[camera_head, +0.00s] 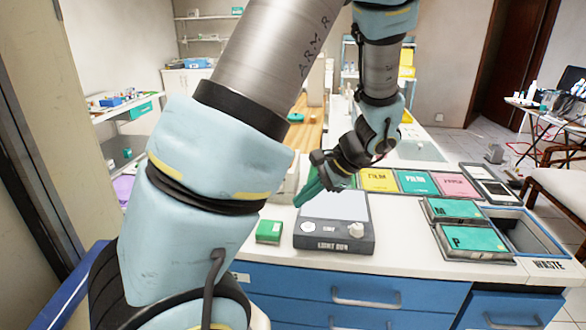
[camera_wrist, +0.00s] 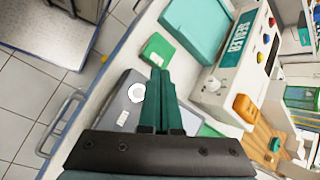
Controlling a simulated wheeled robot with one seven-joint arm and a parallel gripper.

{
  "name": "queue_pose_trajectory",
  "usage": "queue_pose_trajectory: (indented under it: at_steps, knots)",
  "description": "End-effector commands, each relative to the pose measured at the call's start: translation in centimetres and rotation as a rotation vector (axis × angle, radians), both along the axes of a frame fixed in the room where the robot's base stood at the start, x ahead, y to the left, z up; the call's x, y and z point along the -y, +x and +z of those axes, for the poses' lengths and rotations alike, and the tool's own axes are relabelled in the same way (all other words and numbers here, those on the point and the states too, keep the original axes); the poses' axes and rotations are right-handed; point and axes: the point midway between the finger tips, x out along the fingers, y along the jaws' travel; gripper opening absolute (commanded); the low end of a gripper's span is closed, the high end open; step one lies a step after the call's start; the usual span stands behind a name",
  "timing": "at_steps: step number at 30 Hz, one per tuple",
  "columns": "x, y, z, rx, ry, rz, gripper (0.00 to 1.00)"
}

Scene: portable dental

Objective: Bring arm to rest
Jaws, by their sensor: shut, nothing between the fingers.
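My arm reaches across the head view from the lower left, up over the top and down to the counter. My gripper (camera_head: 306,192) points down and to the left above the back left part of the grey light box (camera_head: 335,238). Its green fingers are together and hold nothing; they also show closed in the wrist view (camera_wrist: 157,100). In the wrist view the light box (camera_wrist: 122,98) lies below and beside the fingers. I cannot tell the exact gap between the fingertips and the box.
A small green box (camera_head: 269,231) sits left of the light box. Yellow, green and pink film pads (camera_head: 378,180) lie behind it. Teal-topped trays marked M and P (camera_head: 474,239) and a waste opening (camera_head: 530,232) are at right. Blue drawers (camera_head: 345,295) front the white counter.

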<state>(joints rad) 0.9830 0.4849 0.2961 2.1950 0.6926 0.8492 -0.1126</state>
Motion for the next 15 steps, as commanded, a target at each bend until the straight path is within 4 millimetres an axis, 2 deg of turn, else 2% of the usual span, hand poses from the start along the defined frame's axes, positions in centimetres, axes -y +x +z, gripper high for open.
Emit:
queue_pose_trajectory:
  at_steps: [1,6,15]
  knots:
    - [-1.6,-0.5,0.0,-0.013,-0.062,0.079,0.0]
    - [-5.2,-2.9,0.0,-0.03,-0.292,0.342,0.0]
    - [-9.4,-5.5,1.8,0.092,-0.645,0.768,0.0]
